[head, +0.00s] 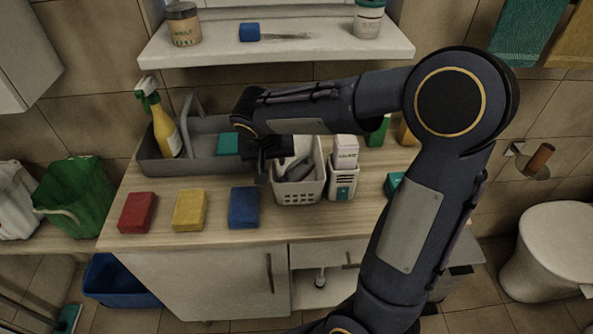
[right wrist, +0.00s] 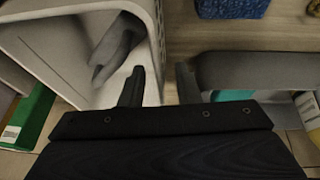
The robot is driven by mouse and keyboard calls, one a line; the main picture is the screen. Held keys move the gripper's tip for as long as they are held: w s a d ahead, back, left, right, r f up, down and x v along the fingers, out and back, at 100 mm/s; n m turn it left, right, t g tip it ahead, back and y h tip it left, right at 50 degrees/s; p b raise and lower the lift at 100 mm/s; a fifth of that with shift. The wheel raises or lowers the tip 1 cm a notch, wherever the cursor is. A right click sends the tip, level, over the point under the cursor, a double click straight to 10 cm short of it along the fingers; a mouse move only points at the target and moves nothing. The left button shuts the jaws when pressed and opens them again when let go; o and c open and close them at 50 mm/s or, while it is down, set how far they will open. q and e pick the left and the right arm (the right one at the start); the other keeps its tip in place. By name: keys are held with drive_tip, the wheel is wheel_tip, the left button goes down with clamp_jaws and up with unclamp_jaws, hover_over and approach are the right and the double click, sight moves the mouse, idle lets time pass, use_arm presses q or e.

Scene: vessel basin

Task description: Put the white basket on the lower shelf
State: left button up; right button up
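The white basket (head: 298,190) stands on the wooden counter, with a grey item inside. In the right wrist view the basket (right wrist: 62,55) fills the left side. My right gripper (head: 262,165) is at the basket's left side in the head view. In the right wrist view its two fingers (right wrist: 160,86) are apart, one over the basket's inside and one outside, with the side wall between them. I cannot tell whether they touch it. A white shelf (head: 275,50) is on the wall above the counter. My left gripper is out of view.
A grey caddy (head: 150,160) with a spray bottle (head: 165,130) stands left of the basket. A white box (head: 342,182) is close on its right. Red (head: 138,212), yellow (head: 189,210) and blue (head: 244,207) sponges lie in front.

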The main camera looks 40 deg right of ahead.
clamp_jaws()
idle(0.4)
drive_tip(key=shift+r+p, duration=0.2)
drive_tip(key=shift+p, duration=0.15)
wheel_tip(320, 180, up, 28)
drive_tip(key=p, duration=0.3)
